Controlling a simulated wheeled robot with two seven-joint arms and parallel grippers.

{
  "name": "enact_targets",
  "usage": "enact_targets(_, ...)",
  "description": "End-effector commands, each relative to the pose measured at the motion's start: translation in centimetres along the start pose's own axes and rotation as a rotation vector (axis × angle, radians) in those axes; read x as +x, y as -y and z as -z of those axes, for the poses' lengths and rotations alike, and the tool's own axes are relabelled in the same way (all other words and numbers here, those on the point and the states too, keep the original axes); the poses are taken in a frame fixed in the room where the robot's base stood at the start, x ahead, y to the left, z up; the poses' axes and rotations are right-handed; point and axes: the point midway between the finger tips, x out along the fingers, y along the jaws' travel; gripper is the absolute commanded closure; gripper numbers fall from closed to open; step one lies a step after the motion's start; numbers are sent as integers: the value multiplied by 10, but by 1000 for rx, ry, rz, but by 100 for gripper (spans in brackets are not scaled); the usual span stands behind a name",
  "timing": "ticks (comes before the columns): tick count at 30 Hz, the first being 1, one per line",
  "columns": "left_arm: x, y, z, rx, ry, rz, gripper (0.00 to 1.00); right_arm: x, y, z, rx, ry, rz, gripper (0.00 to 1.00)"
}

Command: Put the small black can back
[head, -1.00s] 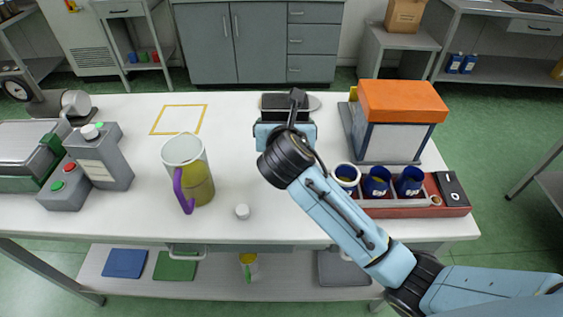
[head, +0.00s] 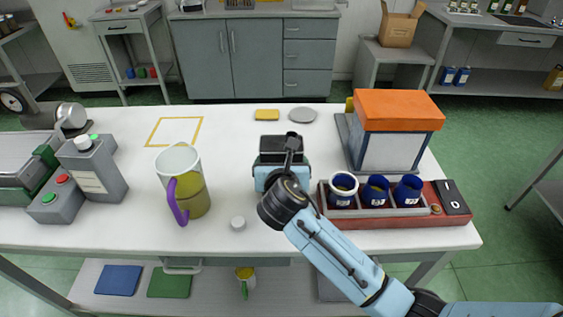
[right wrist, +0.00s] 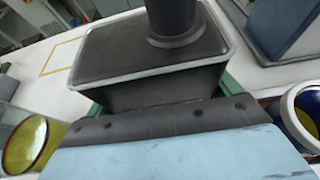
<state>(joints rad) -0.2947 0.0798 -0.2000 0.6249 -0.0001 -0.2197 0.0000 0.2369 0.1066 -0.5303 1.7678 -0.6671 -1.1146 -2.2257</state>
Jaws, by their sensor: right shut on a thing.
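The small black can (head: 284,143) is a dark, box-shaped can held over the middle of the table. In the right wrist view the can (right wrist: 140,90) fills the upper middle, with a pale rim and a dark round neck on top. My right gripper (head: 282,162) is shut on the can; its green finger parts show at the can's sides in the right wrist view. I cannot tell whether the can touches the table. A yellow square outline (head: 175,117) lies empty on the table at the back left. My left gripper is not in view.
A jug (head: 193,203) with yellow-green liquid and a white cap (head: 238,223) are left of the can. A red tray (head: 400,219) with blue cups and an orange-topped box (head: 390,147) stand right. A yellow block (head: 267,115) and grey disc (head: 303,115) lie behind.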

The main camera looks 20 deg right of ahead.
Motion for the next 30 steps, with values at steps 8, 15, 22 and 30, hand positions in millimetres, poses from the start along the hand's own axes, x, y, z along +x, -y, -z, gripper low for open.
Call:
enact_targets(8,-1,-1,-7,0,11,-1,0,0,0,1,-1,-1,1,0)
enact_targets(15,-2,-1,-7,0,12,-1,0,-11,0,-2,-2,0,-1,0)
enact_targets(22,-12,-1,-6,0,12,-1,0,-59,0,-2,-1,0,-2,0)
enact_targets(30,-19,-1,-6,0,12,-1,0,-107,0,-2,-1,0,0,0)
